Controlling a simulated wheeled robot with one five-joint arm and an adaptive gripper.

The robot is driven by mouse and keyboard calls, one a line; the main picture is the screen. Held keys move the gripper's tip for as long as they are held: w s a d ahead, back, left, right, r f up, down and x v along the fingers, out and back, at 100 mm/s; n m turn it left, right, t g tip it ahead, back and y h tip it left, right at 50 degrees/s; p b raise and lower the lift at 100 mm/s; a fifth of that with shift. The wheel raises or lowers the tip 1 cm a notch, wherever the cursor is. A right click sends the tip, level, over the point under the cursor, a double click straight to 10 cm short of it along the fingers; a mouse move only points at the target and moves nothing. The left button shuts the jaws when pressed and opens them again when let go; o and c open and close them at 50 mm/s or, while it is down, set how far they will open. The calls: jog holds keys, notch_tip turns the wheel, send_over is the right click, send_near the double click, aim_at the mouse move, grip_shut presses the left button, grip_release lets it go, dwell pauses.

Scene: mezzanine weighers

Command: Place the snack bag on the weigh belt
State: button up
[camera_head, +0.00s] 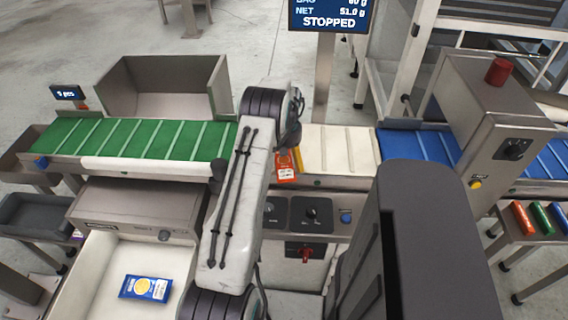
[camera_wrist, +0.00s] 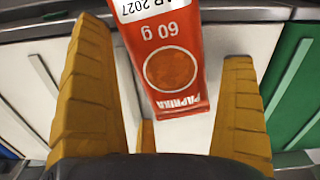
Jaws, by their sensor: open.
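A red paprika snack bag (camera_wrist: 165,58) marked 60 g lies over the white weigh belt (camera_wrist: 188,133). In the head view the bag (camera_head: 286,168) shows near the front edge of the white belt (camera_head: 340,148), partly hidden by my arm. My gripper (camera_wrist: 162,45) is open, with one yellow finger on each side of the bag and visible gaps between. The wrist view cuts off the bag's top end. The display (camera_head: 328,14) reads NET 51.0 g and STOPPED.
A green ribbed belt (camera_head: 135,138) adjoins on the left, a blue belt (camera_head: 415,145) on the right. A blue bag (camera_head: 146,288) lies in the white tray (camera_head: 100,262) at front left. A grey housing with a red lamp (camera_head: 499,72) stands over the blue belt.

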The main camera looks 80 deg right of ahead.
jog(key=c, duration=1.1)
jog(key=shift+r, duration=0.2)
